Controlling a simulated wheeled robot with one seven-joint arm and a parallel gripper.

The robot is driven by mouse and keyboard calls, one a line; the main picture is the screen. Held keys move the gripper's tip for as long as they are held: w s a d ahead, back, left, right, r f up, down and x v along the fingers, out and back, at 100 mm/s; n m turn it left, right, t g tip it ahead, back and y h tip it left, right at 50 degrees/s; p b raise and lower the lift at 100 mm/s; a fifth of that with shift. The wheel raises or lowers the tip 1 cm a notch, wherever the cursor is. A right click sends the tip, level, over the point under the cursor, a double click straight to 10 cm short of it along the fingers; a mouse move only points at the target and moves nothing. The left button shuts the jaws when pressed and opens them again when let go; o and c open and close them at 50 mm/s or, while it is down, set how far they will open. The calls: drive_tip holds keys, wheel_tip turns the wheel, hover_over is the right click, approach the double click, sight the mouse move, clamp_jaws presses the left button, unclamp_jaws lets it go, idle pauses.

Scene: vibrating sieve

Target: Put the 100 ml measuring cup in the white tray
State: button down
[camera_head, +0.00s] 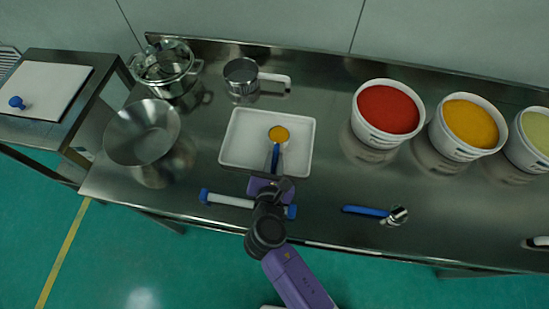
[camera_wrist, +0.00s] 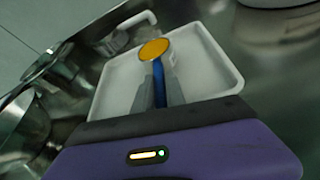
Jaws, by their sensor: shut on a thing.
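My gripper (camera_head: 276,160) is shut on the blue handle of a small measuring cup (camera_head: 278,133) filled level with yellow-orange powder. The cup also shows at the fingertips in the wrist view (camera_wrist: 153,49), pointing away from the gripper. No size marking is legible on it. The white rectangular tray (camera_head: 232,150) lies on the steel table under the cup and fingers, and it also shows in the wrist view (camera_wrist: 222,64). The cup is over the tray's inside; I cannot tell whether it touches the floor of the tray. Nothing else shows in the tray.
Tubs of red powder (camera_head: 387,108), yellow powder (camera_head: 470,123) and pale powder (camera_head: 538,130) stand right. A blue-handled metal scoop (camera_head: 367,211) lies front right. A steel bowl (camera_head: 140,133), a lidded pot (camera_head: 165,66) and a metal cup (camera_head: 242,76) stand left and behind. A blue-ended white rod (camera_head: 230,201) lies in front.

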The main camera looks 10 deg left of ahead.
drive_tip(key=shift+f+b, duration=0.4)
drive_tip(key=shift+f, duration=0.2)
drive_tip(key=c, duration=1.3)
unclamp_jaws()
drive_tip(key=shift+s, duration=0.1)
drive_tip(key=v, duration=0.7)
drive_tip(key=shift+s+r, duration=0.2)
drive_tip(key=shift+s, duration=0.1)
